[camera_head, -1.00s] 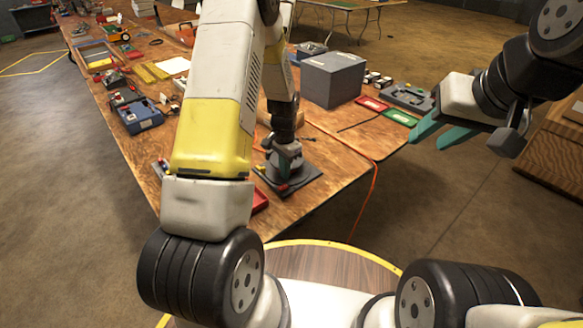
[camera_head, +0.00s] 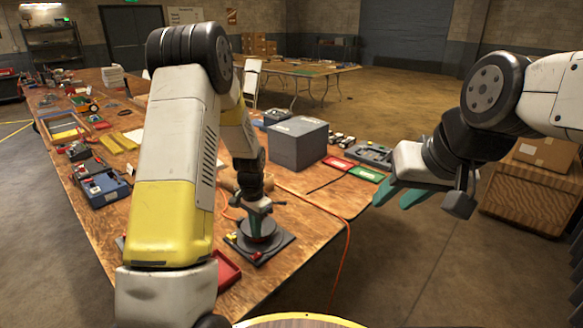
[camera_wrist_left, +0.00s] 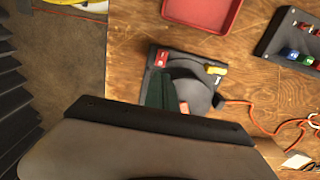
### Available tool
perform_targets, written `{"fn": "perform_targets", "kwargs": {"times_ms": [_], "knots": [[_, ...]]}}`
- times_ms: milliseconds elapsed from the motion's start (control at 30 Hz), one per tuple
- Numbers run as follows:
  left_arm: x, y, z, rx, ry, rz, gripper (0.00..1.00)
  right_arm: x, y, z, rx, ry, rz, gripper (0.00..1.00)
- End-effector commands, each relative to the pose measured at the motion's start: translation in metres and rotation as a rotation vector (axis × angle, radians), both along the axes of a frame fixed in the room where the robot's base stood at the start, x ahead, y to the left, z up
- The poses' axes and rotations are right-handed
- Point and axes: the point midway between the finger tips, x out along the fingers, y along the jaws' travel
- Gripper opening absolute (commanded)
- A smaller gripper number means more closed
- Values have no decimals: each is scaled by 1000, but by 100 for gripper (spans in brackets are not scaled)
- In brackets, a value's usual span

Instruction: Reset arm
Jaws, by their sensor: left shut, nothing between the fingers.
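My left gripper (camera_head: 259,214) reaches down over a dark square base with a round grey part (camera_head: 262,246) near the front edge of the table. Its green fingers are shut with nothing between them. In the left wrist view the fingers (camera_wrist_left: 160,92) overlap the base (camera_wrist_left: 203,91), which carries a red block and a yellow block. I cannot tell whether the fingertips touch it. My right gripper (camera_head: 401,192) is held in the air right of the table, its green fingers apart and empty.
The long wooden table (camera_head: 310,206) holds a grey box (camera_head: 298,142), a red tray (camera_head: 226,270), a blue device (camera_head: 105,187) and several small parts. An orange cable (camera_head: 345,250) hangs over its edge. A wooden crate (camera_head: 527,195) stands at right. Floor between is clear.

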Motion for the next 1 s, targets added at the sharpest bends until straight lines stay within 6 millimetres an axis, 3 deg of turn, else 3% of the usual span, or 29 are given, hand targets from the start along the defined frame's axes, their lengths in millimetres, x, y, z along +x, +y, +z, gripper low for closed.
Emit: {"fn": "perform_targets", "kwargs": {"times_ms": [133, 267, 400, 600, 800, 1000], "knots": [[-6, -2, 52, -27, -58, 62, 0, 0, 0, 0, 0, 0, 0, 36], [-26, -5, 116, -68, -126, 151, 0, 0, 0, 0, 0, 0, 0, 36], [-58, -8, 176, -118, -196, 243, 0, 0, 0, 0, 0, 0, 0, 36], [-115, -12, 243, -194, -291, 365, 0, 0, 0, 0, 0, 0, 0, 36], [-179, -17, 285, -272, -381, 474, 0, 0, 0, 0, 0, 0, 0, 36], [-225, -20, 301, -331, -441, 550, 0, 0, 0, 0, 0, 0, 0, 36]]}}
